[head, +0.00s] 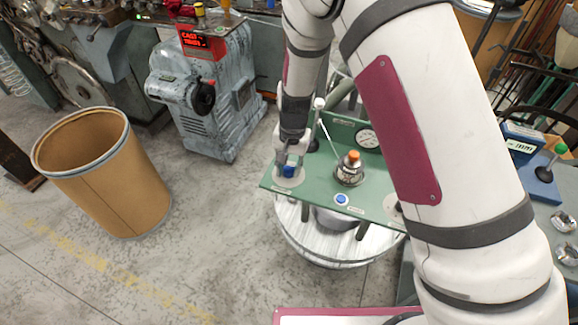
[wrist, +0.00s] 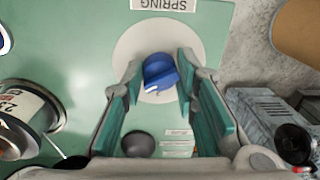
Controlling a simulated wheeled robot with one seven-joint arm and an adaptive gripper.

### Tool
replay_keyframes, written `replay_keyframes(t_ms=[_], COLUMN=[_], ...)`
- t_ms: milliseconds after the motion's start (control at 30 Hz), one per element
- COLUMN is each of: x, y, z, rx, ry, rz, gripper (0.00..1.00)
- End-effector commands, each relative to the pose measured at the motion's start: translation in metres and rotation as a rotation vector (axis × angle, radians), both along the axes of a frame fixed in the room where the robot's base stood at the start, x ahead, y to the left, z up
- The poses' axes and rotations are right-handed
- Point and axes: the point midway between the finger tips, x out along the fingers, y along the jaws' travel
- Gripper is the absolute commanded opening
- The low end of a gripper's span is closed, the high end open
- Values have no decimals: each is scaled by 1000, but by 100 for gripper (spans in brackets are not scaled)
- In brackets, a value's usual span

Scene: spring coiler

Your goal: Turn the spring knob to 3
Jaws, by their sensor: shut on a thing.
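The spring knob is the blue knob (wrist: 160,72) on a pale round dial plate (wrist: 128,48), beside a label reading SPRING (wrist: 165,5). In the head view the knob (head: 289,171) sits at the left end of the green panel (head: 322,182). My gripper (wrist: 161,66) points down over it and is shut on it, with one teal-padded finger on each side. It also shows in the head view (head: 288,163).
On the panel stand a spool with an orange top (head: 352,160), a round gauge (head: 367,138), a blue button (head: 342,199) and a white-tipped lever (head: 320,103). A brown drum (head: 105,175) and a grey machine (head: 215,100) stand left. My arm hides the panel's right end.

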Motion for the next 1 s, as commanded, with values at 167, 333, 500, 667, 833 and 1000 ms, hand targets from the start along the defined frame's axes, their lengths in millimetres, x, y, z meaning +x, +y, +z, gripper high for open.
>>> replay_keyframes(t_ms=[167, 333, 500, 667, 833, 1000], x=[0, 0, 0, 1, 0, -1], y=[0, 0, 0, -1, -3, -5], z=[0, 0, 6, 31, 66, 96], rx=[0, 0, 1, 3, 2, 2], ry=[0, 0, -1, -4, -4, -3], rz=[-1, -1, 0, 0, 0, 0], gripper=[47, 47, 47, 47, 47, 47])
